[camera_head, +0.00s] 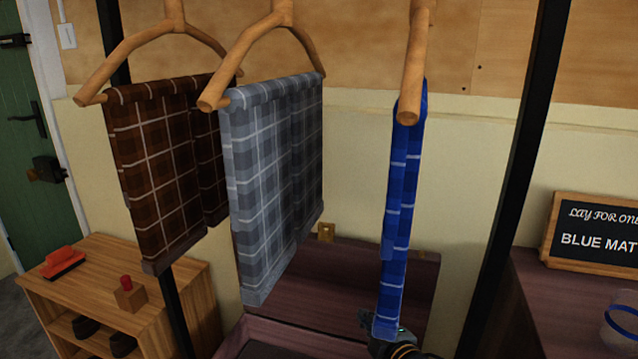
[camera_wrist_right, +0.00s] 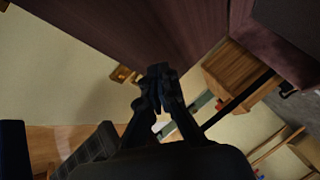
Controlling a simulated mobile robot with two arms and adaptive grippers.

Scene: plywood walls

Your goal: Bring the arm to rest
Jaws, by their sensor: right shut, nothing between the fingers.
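My right gripper (camera_wrist_right: 158,80) is shut and empty in the wrist view, its fingertips together in front of a dark reddish-brown wooden panel (camera_wrist_right: 130,35). In the head view a part of my right arm's end (camera_head: 395,343) shows at the bottom, partly hidden behind the lower end of a blue plaid cloth (camera_head: 405,200). Whether it touches the cloth cannot be told. The blue cloth hangs edge-on from a wooden hanger (camera_head: 415,60). My left gripper is in neither view.
A grey plaid cloth (camera_head: 275,180) and a brown plaid cloth (camera_head: 155,165) hang on hangers to the left. A wooden cabinet (camera_head: 150,285) holds a red brush (camera_head: 63,262). A black post (camera_head: 520,170) and a sign (camera_head: 597,232) stand right.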

